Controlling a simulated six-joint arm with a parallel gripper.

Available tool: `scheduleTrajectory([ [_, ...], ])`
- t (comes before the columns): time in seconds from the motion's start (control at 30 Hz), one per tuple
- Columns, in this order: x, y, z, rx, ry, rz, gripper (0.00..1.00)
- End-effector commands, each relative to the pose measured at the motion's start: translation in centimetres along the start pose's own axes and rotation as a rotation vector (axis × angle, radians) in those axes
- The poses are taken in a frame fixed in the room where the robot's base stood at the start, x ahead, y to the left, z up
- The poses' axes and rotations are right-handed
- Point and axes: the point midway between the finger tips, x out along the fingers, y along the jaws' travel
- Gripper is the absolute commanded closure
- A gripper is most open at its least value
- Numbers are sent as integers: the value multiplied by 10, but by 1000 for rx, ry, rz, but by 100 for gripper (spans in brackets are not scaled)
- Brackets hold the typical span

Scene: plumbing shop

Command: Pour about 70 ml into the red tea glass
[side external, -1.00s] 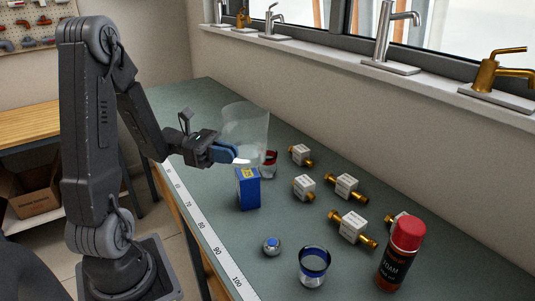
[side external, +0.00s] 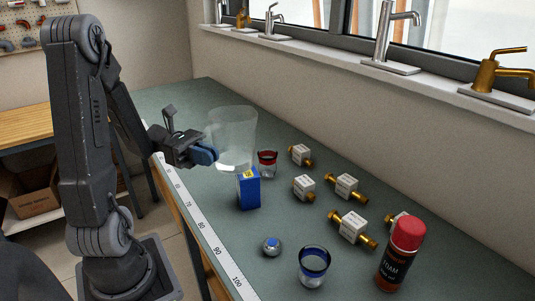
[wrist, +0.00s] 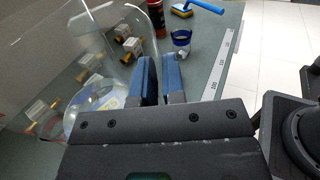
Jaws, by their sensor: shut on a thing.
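My gripper (side external: 206,156) is shut on a large clear container (side external: 232,128), blue fingers against its near side. The container is close to upright and appears to be just above the bench. In the wrist view the container (wrist: 140,45) fills the left side, with what looks like clear liquid low in it; the amount is hard to tell. The red tea glass (side external: 268,163), clear with a red band, stands upright on the bench just right of the container. I cannot tell how much liquid it holds.
A blue box (side external: 248,189) stands in front of the red glass. A blue-banded glass (side external: 313,267), a small silver ball-like item (side external: 271,246) and a red-capped foam can (side external: 400,254) are nearer. Several white-and-brass fittings (side external: 345,187) lie right. A measuring strip (side external: 205,233) lines the bench edge.

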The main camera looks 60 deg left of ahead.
Motion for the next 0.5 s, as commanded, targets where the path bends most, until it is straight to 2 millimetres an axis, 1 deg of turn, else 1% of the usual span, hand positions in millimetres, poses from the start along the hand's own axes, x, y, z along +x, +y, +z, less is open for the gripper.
scheduleTrajectory([
  [0.2, 0, 5, 18, -111, 9, -4, 100],
  [0.5, 1, 19, 40, -306, 19, -6, 100],
])
